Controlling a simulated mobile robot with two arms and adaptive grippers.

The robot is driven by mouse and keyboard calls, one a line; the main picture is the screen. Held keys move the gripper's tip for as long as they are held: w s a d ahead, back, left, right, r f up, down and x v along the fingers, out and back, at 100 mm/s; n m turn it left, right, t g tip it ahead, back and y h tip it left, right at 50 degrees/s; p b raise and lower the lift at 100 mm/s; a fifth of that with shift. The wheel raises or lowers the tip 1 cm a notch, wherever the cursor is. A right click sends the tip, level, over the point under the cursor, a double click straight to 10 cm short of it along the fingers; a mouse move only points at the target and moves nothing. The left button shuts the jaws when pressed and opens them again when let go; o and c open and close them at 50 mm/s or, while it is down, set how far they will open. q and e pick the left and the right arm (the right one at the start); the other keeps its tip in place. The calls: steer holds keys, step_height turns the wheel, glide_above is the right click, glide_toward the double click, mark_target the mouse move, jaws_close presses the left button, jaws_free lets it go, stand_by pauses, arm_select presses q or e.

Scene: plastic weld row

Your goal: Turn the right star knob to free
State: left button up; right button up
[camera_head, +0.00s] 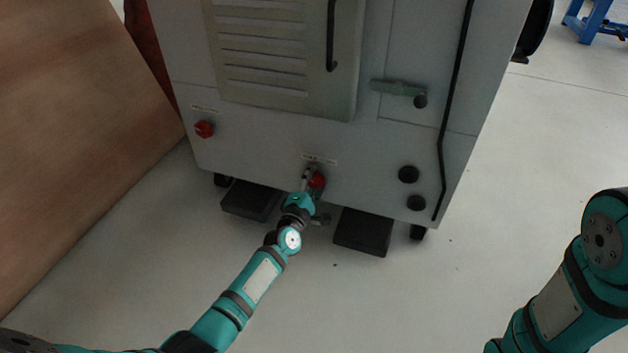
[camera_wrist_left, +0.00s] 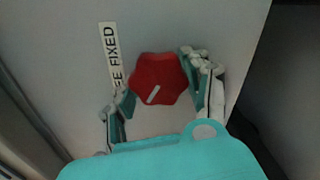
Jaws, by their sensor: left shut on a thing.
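The right star knob (camera_head: 318,180) is red and sits low on the front of the grey cabinet, under a small label (camera_head: 319,159). My left gripper (camera_head: 311,179) is at this knob. In the left wrist view the knob (camera_wrist_left: 159,79) is between the two fingers of the gripper (camera_wrist_left: 160,92), which are shut on it. A white line on the knob slants to the lower left of that view, towards the "EE" end of the label (camera_wrist_left: 111,58), where "EE FIXED" can be read and the rest is hidden. My right arm is at the right edge; its gripper is out of view.
Another red knob (camera_head: 204,129) is at the left of the cabinet (camera_head: 260,150). Black feet (camera_head: 363,232) stick out below. A brown board (camera_head: 70,130) stands at left.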

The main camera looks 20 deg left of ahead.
arm_select(q)
steer(key=o, duration=1.2)
